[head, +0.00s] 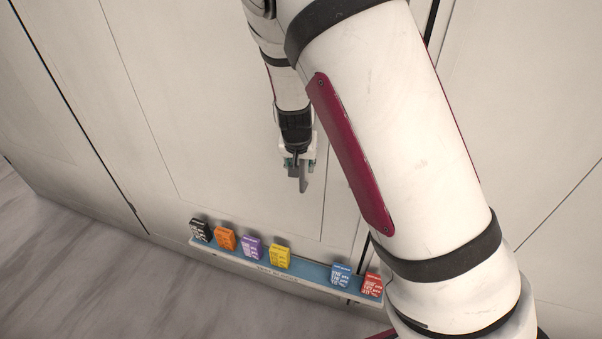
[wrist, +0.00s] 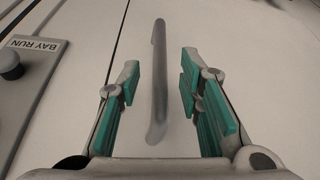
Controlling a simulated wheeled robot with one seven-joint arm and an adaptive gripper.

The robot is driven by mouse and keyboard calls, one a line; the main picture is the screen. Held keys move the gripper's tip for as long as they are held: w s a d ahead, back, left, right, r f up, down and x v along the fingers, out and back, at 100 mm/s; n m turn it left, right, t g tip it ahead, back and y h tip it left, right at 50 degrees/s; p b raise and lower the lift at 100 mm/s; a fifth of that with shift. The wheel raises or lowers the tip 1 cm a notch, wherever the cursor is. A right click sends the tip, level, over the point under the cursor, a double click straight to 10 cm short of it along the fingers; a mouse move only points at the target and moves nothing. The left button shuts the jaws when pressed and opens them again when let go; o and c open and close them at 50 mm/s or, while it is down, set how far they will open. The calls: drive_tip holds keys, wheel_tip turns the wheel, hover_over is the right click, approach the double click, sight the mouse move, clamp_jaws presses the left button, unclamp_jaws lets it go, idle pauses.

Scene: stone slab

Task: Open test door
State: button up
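A pale door panel (head: 225,125) with thin seams fills the wall behind my arm in the head view. A grey bar handle (wrist: 158,105) stands upright on the pale surface in the wrist view. My gripper (wrist: 160,76) is open, with one teal-padded finger on each side of the handle. Gaps show between the handle and both fingers. In the head view my gripper (head: 298,163) is small against the door, and a grey piece, seemingly the handle (head: 303,183), shows at its tip. My arm hides part of the panel on the right.
A blue ledge (head: 310,268) runs low along the wall. It carries small boxes: black, orange, purple, yellow, blue (head: 341,275) and red (head: 372,285). A "BAY RUN" plate (wrist: 35,80) with a dark knob (wrist: 10,65) is left of the gripper. Bare floor (head: 90,270) lies lower left.

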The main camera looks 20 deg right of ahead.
sight(302, 171)
drive_tip(key=shift+x, duration=2.7)
drive_tip(key=shift+c, duration=0.5)
clamp_jaws()
